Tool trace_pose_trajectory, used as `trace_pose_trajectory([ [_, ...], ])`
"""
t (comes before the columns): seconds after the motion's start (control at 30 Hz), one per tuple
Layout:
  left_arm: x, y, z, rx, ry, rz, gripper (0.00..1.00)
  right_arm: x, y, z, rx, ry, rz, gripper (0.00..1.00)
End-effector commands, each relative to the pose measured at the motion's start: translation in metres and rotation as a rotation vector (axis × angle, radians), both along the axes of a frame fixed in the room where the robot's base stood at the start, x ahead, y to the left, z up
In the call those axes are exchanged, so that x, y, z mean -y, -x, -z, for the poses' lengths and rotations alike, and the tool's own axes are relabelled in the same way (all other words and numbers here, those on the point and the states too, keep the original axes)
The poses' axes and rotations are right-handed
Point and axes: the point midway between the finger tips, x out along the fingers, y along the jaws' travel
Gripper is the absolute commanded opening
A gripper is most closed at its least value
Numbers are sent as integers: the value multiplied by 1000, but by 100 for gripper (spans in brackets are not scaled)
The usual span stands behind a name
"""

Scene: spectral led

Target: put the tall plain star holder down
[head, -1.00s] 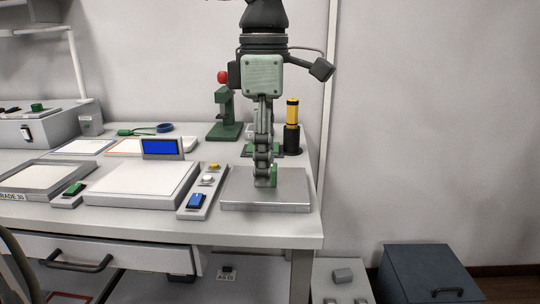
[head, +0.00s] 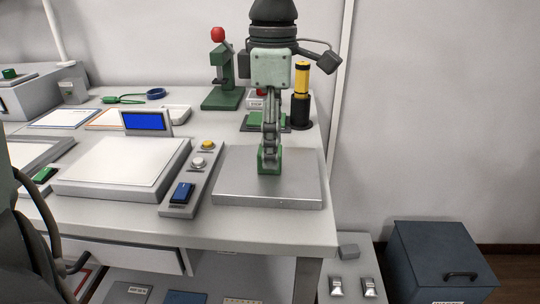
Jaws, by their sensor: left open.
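My left gripper (head: 270,163) points straight down over the grey metal plate (head: 235,192) at the right front of the bench. Its fingertips are at or just above the plate's surface, seen nearly edge-on. It is open. A small green part shows low at the fingertips; I cannot tell whether it is the star holder or part of the fingers. No tall plain star holder can be made out clearly; the fingers may hide it. My right gripper is not in view.
Behind the plate stand a black-and-yellow cylinder (head: 302,80), a green board (head: 257,119) and a green press with a red knob (head: 222,85). Left are a button strip (head: 195,175), a white-topped panel (head: 115,160) and a blue screen (head: 143,121). The plate's front is clear.

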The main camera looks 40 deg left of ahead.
Motion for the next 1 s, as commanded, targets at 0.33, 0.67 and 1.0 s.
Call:
trace_pose_trajectory([
  [0.33,0,0,21,1,0,0,59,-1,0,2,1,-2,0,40],
  [0.67,0,0,20,1,-1,0,26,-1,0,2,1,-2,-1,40],
  [1.0,0,0,20,1,-1,0,0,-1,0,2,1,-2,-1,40],
])
